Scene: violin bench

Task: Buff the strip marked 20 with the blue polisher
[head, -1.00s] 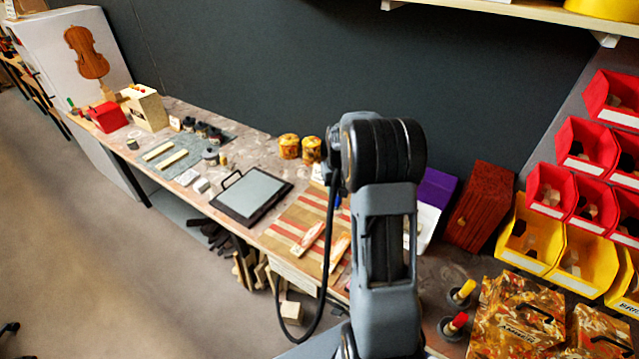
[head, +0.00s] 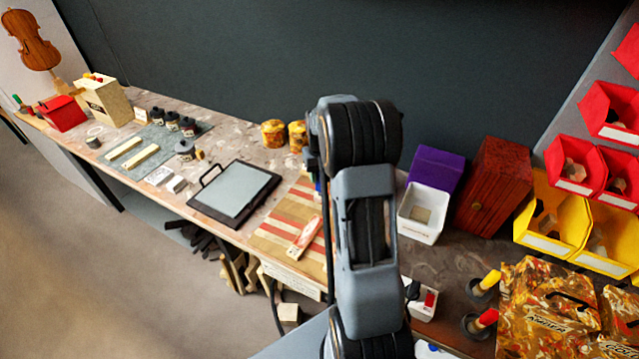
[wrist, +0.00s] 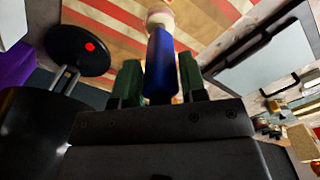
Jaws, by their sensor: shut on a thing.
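In the wrist view, my gripper (wrist: 158,64) is shut on the blue polisher (wrist: 161,72), with a green finger on each side of its blue handle. Its pale round head (wrist: 160,19) points away from the gripper, over the red-and-tan striped board (wrist: 112,16). I cannot tell whether the head touches anything. In the head view, a pale strip with a reddish mark (head: 305,238) lies on the striped board (head: 270,240). Its number is too small to read. My arm hides the gripper, the polisher and the board's right part there.
A black-framed tablet (head: 234,193) lies left of the board. A white open box (head: 424,213), a purple box (head: 435,168) and a dark red wooden box (head: 492,188) stand right of my arm. Yellow-topped (head: 487,282) and red-topped (head: 484,321) tools stand nearer.

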